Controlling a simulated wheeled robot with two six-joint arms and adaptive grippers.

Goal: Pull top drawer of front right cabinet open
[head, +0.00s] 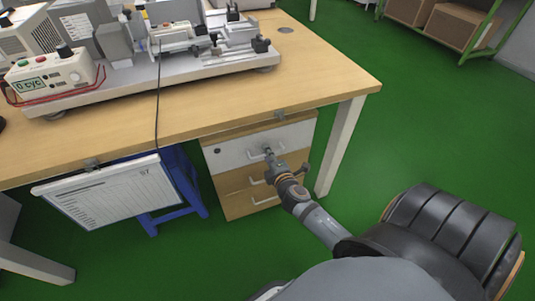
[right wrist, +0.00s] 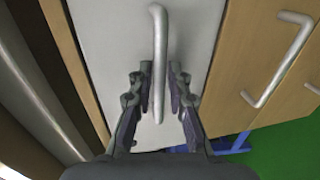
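The cabinet under the desk has a white top drawer (head: 235,152) and wooden lower drawers. The top drawer front looks flush with the ones below. My right gripper (head: 268,157) is at this drawer's handle, hiding part of it in the head view. In the right wrist view the pale bar handle (right wrist: 157,45) runs between the two fingers of my right gripper (right wrist: 160,72). The fingers are apart, with a visible gap on the handle's right side. My left gripper is not in view.
The wooden desk (head: 310,75) overhangs the cabinet, with a white leg (head: 341,146) to its right. A clipboard sheet (head: 112,193) hangs at the desk's front edge beside a blue stool (head: 180,180). Green floor (head: 430,130) is clear at right.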

